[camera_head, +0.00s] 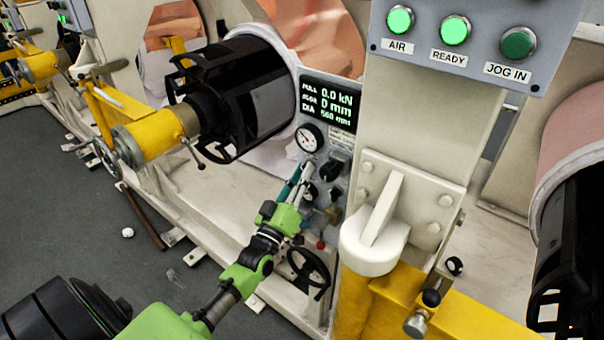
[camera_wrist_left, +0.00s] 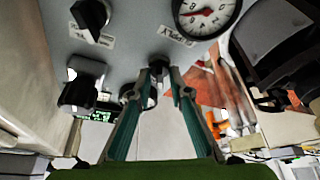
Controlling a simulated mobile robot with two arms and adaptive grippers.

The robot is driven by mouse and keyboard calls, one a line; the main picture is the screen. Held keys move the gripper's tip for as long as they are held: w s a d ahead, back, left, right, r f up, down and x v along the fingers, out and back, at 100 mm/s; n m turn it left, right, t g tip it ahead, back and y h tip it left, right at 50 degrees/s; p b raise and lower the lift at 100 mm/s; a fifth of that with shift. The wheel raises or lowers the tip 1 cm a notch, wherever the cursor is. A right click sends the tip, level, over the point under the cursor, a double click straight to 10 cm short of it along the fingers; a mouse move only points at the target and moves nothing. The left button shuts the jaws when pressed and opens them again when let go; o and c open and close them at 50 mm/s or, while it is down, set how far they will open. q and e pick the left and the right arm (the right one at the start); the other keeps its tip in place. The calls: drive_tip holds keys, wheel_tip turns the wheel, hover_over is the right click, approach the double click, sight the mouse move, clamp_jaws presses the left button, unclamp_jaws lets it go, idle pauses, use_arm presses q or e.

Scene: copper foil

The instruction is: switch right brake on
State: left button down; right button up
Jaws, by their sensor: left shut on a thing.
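The grey control panel (camera_head: 318,150) stands mid-picture in the head view, with a round gauge (camera_head: 309,138) and several dark knobs. A black selector knob (camera_head: 331,170) is on it, right of my left gripper (camera_head: 299,178). My left gripper reaches the panel below the gauge. In the left wrist view, its teal fingers converge (camera_wrist_left: 158,75) on a small dark knob (camera_wrist_left: 158,66) at the panel face and are shut on it. Two other black knobs (camera_wrist_left: 91,14) (camera_wrist_left: 80,94) show to the left there. No brake label is readable. My right gripper is not in view.
A black handwheel (camera_head: 308,272) sits just below my left gripper. A yellow post with a white cap (camera_head: 370,250) stands to the right. Above are lit AIR (camera_head: 400,20) and READY lamps (camera_head: 455,30).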

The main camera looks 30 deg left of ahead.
use_arm(q)
drive_tip(key=c, duration=2.2)
unclamp_jaws()
drive_tip(key=v, duration=1.2)
drive_tip(key=shift+f, duration=0.15)
